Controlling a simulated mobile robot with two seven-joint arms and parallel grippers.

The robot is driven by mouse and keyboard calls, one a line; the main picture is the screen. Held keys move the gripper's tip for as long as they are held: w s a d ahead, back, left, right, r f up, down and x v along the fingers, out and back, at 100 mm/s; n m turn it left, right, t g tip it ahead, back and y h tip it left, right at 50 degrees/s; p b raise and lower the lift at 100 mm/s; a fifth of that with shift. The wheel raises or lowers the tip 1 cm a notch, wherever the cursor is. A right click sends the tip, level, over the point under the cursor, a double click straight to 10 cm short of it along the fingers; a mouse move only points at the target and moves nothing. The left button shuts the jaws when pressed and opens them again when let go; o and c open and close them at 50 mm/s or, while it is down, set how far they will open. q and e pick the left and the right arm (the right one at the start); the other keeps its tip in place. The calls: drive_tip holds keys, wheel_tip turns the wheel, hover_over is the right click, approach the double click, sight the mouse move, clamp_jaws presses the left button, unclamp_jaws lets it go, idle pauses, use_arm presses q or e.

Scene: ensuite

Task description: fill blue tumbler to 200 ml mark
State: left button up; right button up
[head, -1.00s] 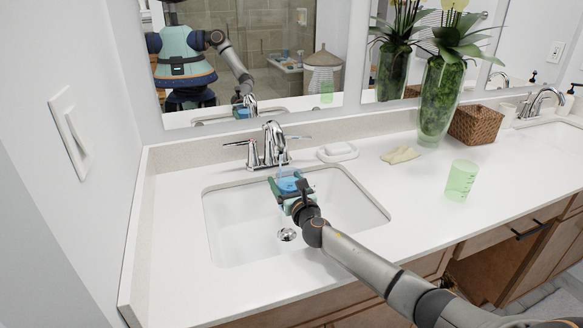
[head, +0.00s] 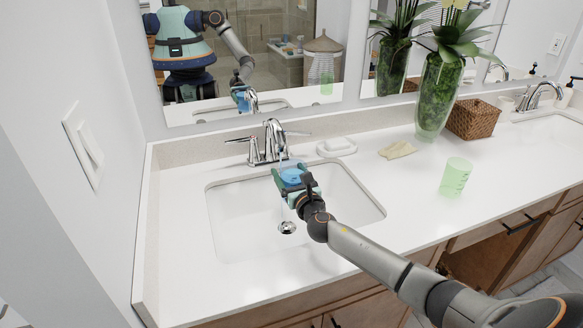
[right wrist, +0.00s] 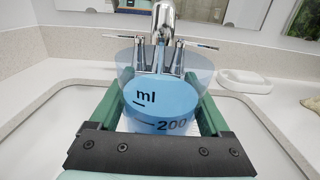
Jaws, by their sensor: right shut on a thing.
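The blue tumbler (head: 291,176) is translucent and held over the sink, just in front of the faucet (head: 273,142) and near its spout. My right gripper (head: 294,182) is shut on it, with green fingers on either side. In the right wrist view the tumbler (right wrist: 165,95) looks upright, with "ml" and a "200" line facing me. Deeper blue water fills its lower part, and the surface looks close to or above the 200 line; the exact level is hard to tell. My left gripper is out of view.
The white sink basin (head: 235,215) is below, with a drain (head: 287,227). A mirror is behind.

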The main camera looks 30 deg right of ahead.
sight(292, 160)
drive_tip(key=shift+s+a+r+p, duration=0.1)
drive_tip(key=shift+s+r+p, duration=0.15)
drive_tip(key=shift+r+p, duration=0.6)
drive_tip(key=shift+s+a+r+p, duration=0.1)
drive_tip(key=shift+s+r+p, duration=0.2)
drive_tip(key=shift+r+p, duration=0.55)
drive_tip(key=shift+s+r+p, duration=0.25)
drive_tip(key=shift+r+p, duration=0.5)
drive_tip(key=shift+r, duration=0.1)
drive_tip(key=shift+s+a+r+p, duration=0.15)
drive_tip(key=shift+s+r, duration=0.1)
drive_tip(key=shift+r, duration=0.3)
drive_tip(key=shift+s+d+r+p, duration=0.1)
drive_tip(key=shift+s+r+p, duration=0.1)
drive_tip(key=shift+r, duration=0.3)
